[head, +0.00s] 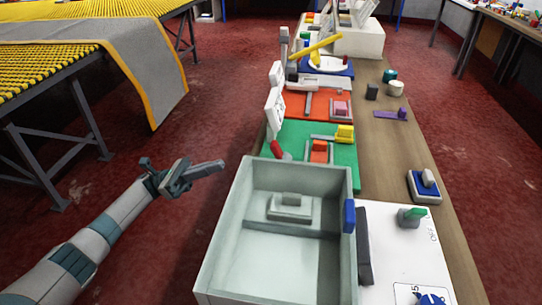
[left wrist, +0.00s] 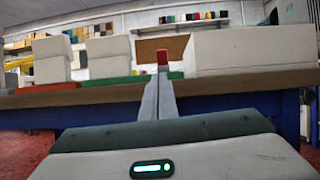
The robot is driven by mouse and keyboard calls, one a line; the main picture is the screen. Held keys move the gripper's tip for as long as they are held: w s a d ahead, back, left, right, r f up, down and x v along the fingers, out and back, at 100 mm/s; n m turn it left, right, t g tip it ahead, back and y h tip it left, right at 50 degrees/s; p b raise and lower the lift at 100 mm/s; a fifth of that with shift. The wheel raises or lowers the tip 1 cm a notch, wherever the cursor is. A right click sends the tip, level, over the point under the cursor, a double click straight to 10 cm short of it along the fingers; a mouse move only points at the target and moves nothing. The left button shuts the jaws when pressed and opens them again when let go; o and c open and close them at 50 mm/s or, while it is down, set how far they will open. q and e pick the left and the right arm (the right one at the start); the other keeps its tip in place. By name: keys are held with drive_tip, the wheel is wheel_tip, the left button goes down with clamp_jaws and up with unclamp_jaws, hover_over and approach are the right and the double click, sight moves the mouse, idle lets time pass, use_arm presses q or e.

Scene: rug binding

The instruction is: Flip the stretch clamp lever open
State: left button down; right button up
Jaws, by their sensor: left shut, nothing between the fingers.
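A short lever with a red grip (head: 277,150) stands tilted at the left edge of the green board (head: 350,178), just behind the grey bin. It looks like the clamp lever, though its hinge is hard to make out. My left gripper (head: 221,164) is shut and empty, left of the bin and apart from the red grip. In the left wrist view my closed fingers (left wrist: 162,82) point at the table edge, and the red grip (left wrist: 162,57) shows just beyond their tips. My right gripper is in neither view.
The open grey bin (head: 225,240) with a small block inside stands close to the right of my left gripper. White upright panels (head: 274,110) line the table's left edge. Open floor lies left of the table, before a grey rug (head: 145,70) with yellow edging.

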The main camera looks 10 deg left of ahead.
sight(273, 150)
use_arm(q)
drive_tip(key=shift+s+d+r+m+g, duration=0.1)
drive_tip(key=shift+r+m+g, duration=0.25)
drive_tip(key=shift+m, duration=0.25)
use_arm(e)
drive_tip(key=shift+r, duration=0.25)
use_arm(q)
drive_tip(key=shift+d, duration=0.15)
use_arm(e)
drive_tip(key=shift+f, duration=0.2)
